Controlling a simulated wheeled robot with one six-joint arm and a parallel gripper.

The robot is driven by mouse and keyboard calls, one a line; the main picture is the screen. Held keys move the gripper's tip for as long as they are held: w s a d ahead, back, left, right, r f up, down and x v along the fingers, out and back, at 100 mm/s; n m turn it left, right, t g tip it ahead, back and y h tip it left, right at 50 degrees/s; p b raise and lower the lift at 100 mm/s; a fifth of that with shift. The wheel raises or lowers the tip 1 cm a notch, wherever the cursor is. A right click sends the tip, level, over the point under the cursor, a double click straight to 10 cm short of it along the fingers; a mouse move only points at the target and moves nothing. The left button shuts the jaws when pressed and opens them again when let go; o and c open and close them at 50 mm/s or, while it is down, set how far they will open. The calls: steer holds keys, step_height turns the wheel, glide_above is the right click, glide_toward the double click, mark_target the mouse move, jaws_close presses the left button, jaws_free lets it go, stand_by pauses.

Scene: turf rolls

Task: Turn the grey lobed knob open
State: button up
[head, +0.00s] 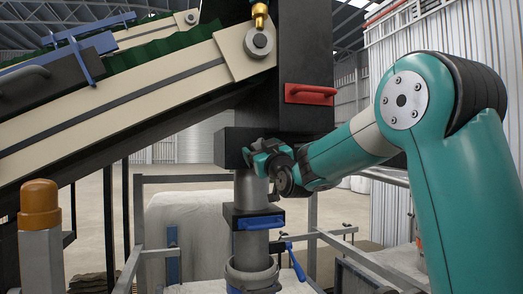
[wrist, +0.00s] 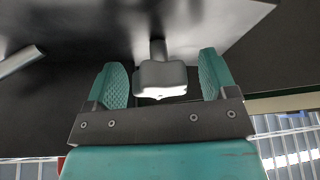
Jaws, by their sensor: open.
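The grey knob (wrist: 160,80) shows in the wrist view, on a short stem out of a dark panel (wrist: 85,85). My gripper (wrist: 161,66) is open, with one teal ribbed finger to the left of the knob and one to the right. A gap shows between the knob and each finger. In the head view my gripper (head: 254,155) is at the dark box below the conveyor's end, above the grey upright pipe. I cannot make out the knob in the head view; the gripper seems to hide it.
A red handle (head: 310,94) sits on the dark column above my gripper. A blue handle (head: 261,223) and a blue lever (head: 295,262) are lower by the pipe. A sloping conveyor (head: 120,100) fills the upper left. An orange-capped post (head: 40,205) stands at left.

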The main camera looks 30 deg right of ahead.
steer(key=c, duration=0.9)
